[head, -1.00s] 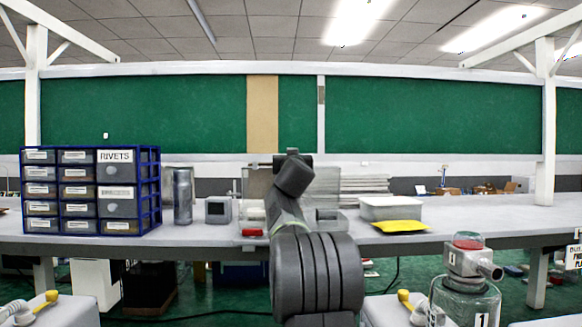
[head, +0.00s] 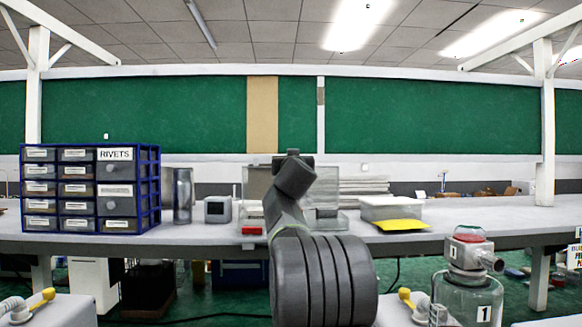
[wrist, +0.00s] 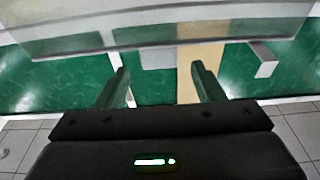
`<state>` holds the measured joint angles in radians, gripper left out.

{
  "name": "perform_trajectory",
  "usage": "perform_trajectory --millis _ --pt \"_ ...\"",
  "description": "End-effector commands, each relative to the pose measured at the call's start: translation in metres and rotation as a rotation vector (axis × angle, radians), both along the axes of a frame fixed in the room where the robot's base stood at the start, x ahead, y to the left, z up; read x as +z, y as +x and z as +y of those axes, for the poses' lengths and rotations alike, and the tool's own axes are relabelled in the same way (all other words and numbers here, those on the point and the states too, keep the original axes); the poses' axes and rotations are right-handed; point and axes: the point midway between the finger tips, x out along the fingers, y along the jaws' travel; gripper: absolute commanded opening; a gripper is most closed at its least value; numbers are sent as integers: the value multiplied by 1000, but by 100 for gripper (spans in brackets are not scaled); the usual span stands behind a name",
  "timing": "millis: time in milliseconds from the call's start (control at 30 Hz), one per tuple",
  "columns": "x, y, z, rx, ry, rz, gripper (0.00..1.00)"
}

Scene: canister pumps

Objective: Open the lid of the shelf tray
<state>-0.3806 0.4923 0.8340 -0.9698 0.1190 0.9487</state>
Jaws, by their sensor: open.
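A clear grey tray (head: 254,185) stands on the bench in the middle of the head view. A see-through panel rises at its back, and my arm hides much of its middle. In the wrist view, a wide translucent panel with a pale edge (wrist: 60,43) crosses the top of the picture. I cannot tell for sure whether it is the tray's lid or its wall. My gripper (wrist: 160,68) is open, its two fingers apart with nothing held between them. The fingertips are close to the panel's edge; contact cannot be told.
A blue-framed drawer cabinet (head: 90,190), a metal cylinder (head: 182,196) and a small grey box (head: 217,209) stand left on the bench. A pale bin (head: 391,208) and yellow packet (head: 401,226) lie right. A canister pump (head: 468,298) stands in the right foreground.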

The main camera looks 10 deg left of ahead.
Motion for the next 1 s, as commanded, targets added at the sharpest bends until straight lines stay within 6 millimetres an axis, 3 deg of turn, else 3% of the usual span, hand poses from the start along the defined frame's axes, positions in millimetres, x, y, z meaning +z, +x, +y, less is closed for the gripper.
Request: perform_trajectory --millis 300,500,700,1000 --pt "-14 -59 -17 0 2 -3 62" --pt "-18 -85 -25 0 0 -1 62" --pt "-19 -96 -28 0 0 1 62" --pt "-18 -97 -28 -1 0 1 62"
